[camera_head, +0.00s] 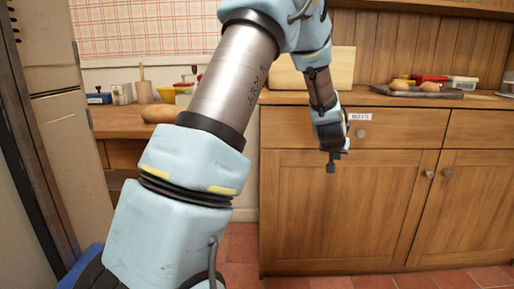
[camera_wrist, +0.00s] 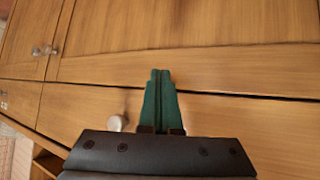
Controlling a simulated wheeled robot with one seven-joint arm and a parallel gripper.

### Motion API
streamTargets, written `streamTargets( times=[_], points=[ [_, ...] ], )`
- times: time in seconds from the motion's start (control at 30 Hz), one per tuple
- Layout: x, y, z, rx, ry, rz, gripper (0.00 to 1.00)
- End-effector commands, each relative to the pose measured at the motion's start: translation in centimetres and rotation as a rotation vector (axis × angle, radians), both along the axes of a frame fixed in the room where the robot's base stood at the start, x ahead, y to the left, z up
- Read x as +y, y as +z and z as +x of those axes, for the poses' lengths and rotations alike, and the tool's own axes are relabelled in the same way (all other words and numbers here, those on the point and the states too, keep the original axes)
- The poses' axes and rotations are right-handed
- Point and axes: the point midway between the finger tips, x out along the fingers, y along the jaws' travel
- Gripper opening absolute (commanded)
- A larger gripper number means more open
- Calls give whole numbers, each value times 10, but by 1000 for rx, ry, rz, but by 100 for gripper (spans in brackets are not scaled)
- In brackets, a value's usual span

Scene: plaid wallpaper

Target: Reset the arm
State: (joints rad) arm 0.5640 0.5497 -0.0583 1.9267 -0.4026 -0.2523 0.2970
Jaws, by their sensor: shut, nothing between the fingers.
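My arm, pale blue and metallic, crosses the middle of the head view. My gripper (camera_head: 331,166) hangs pointing down in front of the wooden cabinet (camera_head: 340,215), below the counter edge. In the wrist view my gripper (camera_wrist: 160,75) shows its two green fingers pressed together with nothing between them. Behind them are the cabinet's wooden door and drawer fronts. I cannot tell the exact gap between the fingertips and the wood.
The counter holds a tray (camera_head: 425,93) with food items at the right and a wooden board (camera_head: 338,68). A lower table (camera_head: 120,122) at the left holds a loaf (camera_head: 160,113) and small containers. A fridge (camera_head: 50,120) stands at far left. The tiled floor (camera_head: 240,245) looks clear.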

Motion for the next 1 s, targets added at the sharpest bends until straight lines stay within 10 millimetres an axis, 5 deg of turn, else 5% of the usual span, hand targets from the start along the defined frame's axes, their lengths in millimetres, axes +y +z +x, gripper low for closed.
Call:
streamTargets(
  times=[0.03, 0.2, 0.4, 0.73, 1.0],
  points=[
    [39, 2, -9, 53, 25, 23, 0],
    [150, -8, -63, 258, 104, 104, 0],
    [250, -19, -146, 474, 207, 179, 0],
    [339, -29, -262, 723, 349, 253, 0],
    [337, 36, -260, 723, 344, 254, 0]
  ],
)
